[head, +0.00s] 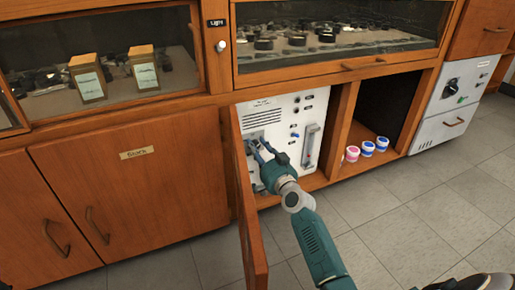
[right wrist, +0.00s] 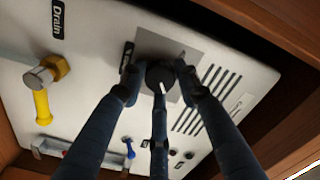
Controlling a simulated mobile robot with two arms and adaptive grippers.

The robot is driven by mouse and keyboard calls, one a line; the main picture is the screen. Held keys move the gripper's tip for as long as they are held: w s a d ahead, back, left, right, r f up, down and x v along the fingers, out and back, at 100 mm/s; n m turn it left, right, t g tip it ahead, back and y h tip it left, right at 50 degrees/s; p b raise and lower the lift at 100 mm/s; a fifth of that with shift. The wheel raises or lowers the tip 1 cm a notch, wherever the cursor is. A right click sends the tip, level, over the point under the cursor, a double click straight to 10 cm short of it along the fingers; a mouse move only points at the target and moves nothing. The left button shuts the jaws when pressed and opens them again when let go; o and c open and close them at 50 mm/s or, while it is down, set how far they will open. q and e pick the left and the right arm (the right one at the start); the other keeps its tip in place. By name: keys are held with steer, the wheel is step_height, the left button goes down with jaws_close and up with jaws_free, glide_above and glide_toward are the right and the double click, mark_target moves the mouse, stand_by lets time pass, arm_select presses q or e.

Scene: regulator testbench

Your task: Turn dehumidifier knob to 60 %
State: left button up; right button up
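The dehumidifier (head: 289,103) is a white panel unit in the open lower cabinet. In the right wrist view its panel (right wrist: 95,85) appears turned round. A round black knob (right wrist: 160,75) with a white pointer mark sits on a grey plate (right wrist: 145,41). My right gripper (head: 262,150) is at the panel's lower left in the head view, and hides the knob there. In the right wrist view the right gripper's fingers (right wrist: 158,74) are spread around the knob, with small gaps seeming to show at its sides. The scale is not readable. My left gripper is not in view.
An open wooden door (head: 250,215) stands just left of my right arm. A wooden divider (head: 343,125) is to the right, with several small tubs (head: 367,149) beyond it. On the panel are a yellow-handled valve (right wrist: 42,100) and a flow tube (head: 311,146).

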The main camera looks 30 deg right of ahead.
steer(key=shift+d+r+m+p, duration=0.15)
steer(key=shift+m+p, duration=0.25)
steer(key=shift+m, duration=0.5)
steer(key=shift+c, duration=0.3)
steer(key=o, duration=1.2)
steer(key=shift+r, duration=0.1)
steer(key=shift+c, duration=0.2)
steer(key=shift+s+f, duration=0.2)
steer(key=shift+s, duration=0.3)
steer(key=s, duration=1.1)
steer(key=shift+a, duration=0.4)
steer(key=shift+s, duration=0.1)
